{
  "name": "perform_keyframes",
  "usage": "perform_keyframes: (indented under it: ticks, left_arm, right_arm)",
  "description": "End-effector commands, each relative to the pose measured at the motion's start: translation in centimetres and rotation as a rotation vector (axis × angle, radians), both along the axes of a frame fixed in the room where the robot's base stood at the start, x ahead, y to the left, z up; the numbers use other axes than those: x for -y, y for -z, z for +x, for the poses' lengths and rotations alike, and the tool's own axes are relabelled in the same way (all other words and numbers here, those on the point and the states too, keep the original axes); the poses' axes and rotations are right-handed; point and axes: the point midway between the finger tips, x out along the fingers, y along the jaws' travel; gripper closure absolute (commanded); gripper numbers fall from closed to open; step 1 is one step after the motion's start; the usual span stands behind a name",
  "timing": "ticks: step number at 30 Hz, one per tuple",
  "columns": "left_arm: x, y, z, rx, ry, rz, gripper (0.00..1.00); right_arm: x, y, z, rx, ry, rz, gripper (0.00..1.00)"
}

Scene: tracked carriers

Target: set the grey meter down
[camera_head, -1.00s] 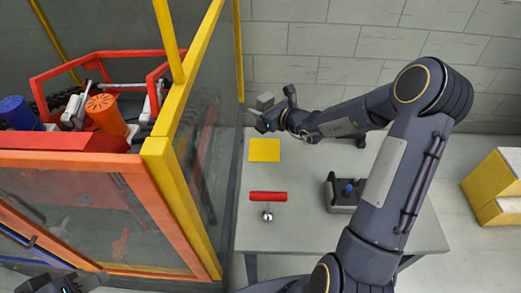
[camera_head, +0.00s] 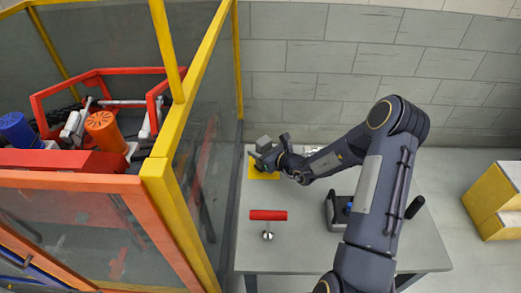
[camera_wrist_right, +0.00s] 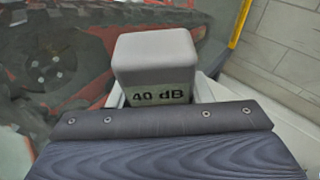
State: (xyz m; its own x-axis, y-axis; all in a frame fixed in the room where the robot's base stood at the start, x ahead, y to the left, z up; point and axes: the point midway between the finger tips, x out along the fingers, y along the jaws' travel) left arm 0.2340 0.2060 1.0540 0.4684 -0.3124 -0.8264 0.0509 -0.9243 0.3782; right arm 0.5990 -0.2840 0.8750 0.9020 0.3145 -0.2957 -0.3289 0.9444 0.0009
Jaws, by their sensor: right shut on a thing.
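The grey meter (camera_head: 264,143) is a small block held in my right gripper (camera_head: 266,157) at the back left of the table. In the right wrist view the meter (camera_wrist_right: 155,58) stands beyond the dark gripper body and reads "40 dB". A yellow square (camera_head: 254,175) lies on the table, partly covered by the gripper and meter. The meter appears over or close above the square's back part; I cannot tell whether it touches. The fingertips are mostly hidden. My left gripper is not in view.
A red-handled tool (camera_head: 268,215) with a metal ball lies on the grey table (camera_head: 285,250). A dark device (camera_head: 336,212) stands to the right, partly behind my right arm. A yellow-framed glass enclosure (camera_head: 158,175) borders the left. A yellow box (camera_head: 495,205) is at far right.

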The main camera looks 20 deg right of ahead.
Motion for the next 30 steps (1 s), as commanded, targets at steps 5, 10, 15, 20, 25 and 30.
perform_keyframes:
  ticks: [5, 10, 15, 20, 25, 30]
  left_arm:
    - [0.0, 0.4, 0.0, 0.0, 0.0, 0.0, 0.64]
    - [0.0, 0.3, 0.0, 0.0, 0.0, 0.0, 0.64]
    - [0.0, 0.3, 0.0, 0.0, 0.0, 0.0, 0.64]
    - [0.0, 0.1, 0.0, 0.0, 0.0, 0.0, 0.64]
    - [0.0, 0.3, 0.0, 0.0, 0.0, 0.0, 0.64]
    - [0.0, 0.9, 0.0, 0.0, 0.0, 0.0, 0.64]
  right_arm:
    - [0.0, 0.3, 0.0, 0.001, -0.001, 0.0, 0.83]
    - [0.0, 0.2, 0.0, -0.001, -0.001, 0.0, 0.36]
    - [0.0, 0.2, 0.0, -0.001, -0.001, 0.0, 0.33]
    - [0.0, 0.0, 0.0, -0.001, -0.001, 0.0, 0.33]
    - [0.6, -0.4, -1.4, 0.0, 0.002, -0.002, 0.33]
    - [1.8, -1.5, -4.7, -0.001, 0.003, -0.002, 0.33]
